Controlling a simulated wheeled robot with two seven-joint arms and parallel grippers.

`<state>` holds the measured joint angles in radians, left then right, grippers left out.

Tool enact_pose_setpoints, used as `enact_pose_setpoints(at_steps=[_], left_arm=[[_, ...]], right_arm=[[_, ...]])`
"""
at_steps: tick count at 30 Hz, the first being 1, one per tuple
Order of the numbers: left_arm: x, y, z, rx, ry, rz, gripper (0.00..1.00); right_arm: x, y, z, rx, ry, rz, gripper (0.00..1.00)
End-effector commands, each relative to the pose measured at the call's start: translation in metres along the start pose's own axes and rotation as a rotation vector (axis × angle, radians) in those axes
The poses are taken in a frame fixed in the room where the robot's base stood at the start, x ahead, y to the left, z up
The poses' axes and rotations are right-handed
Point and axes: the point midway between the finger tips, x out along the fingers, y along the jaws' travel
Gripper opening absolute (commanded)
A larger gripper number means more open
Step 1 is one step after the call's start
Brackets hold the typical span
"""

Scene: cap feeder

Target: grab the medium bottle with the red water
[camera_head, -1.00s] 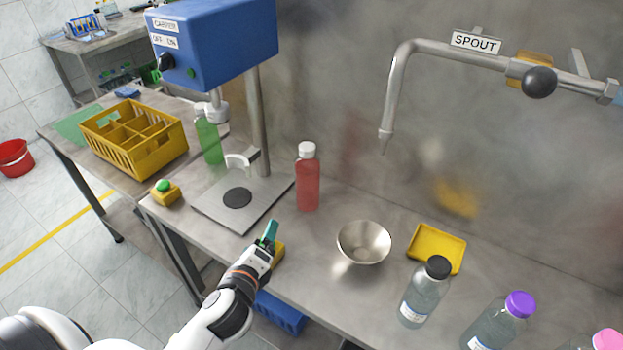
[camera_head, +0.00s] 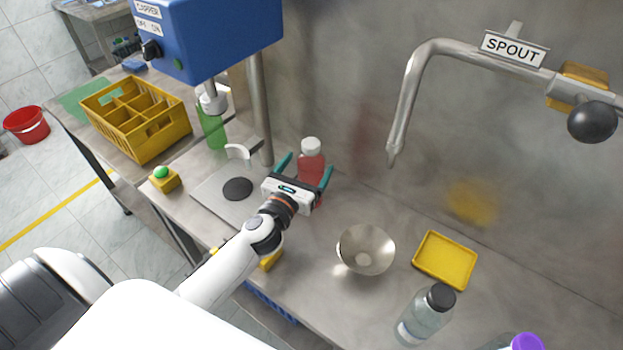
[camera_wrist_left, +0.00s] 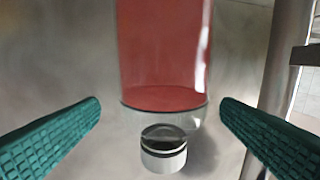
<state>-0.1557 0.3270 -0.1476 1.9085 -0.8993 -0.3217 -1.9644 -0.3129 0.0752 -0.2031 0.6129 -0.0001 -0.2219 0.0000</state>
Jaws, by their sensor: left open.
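The bottle with red water (camera_head: 311,160) stands upright on the steel bench, near the back wall, with a white cap. My left gripper (camera_head: 307,167) is open, its two green fingers spread on either side of the bottle in the head view; the gripper hides part of the bottle's lower body. In the left wrist view the bottle (camera_wrist_left: 163,50) appears upside down between the open fingers (camera_wrist_left: 160,125), with visible gaps to both. My right gripper is in neither view.
A blue capper (camera_head: 215,35) with a metal post and base plate stands to the left of the bottle. A steel bowl (camera_head: 350,236), a yellow tray (camera_head: 445,280) and a black-capped bottle (camera_head: 422,318) are to the right. A spout (camera_head: 400,110) hangs at the upper right.

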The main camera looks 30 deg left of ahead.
Motion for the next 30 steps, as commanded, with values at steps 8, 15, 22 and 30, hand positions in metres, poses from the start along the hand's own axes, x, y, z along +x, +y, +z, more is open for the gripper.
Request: enact_pose_setpoints(at_steps=[8, 15, 22, 30], left_arm=[[0.035, -0.003, 0.001, -0.003, 0.001, -0.002, 0.87], [0.053, -0.003, 0.003, -0.002, 0.000, 0.000, 0.87], [0.052, -0.003, 0.003, -0.001, -0.001, 0.000, 0.77], [0.052, -0.003, 0.003, -0.001, -0.001, 0.000, 0.33]], right_arm=[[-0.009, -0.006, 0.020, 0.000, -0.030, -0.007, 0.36], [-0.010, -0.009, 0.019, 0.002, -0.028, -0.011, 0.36], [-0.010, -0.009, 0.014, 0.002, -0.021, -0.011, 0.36], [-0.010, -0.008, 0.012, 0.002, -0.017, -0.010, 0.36]])
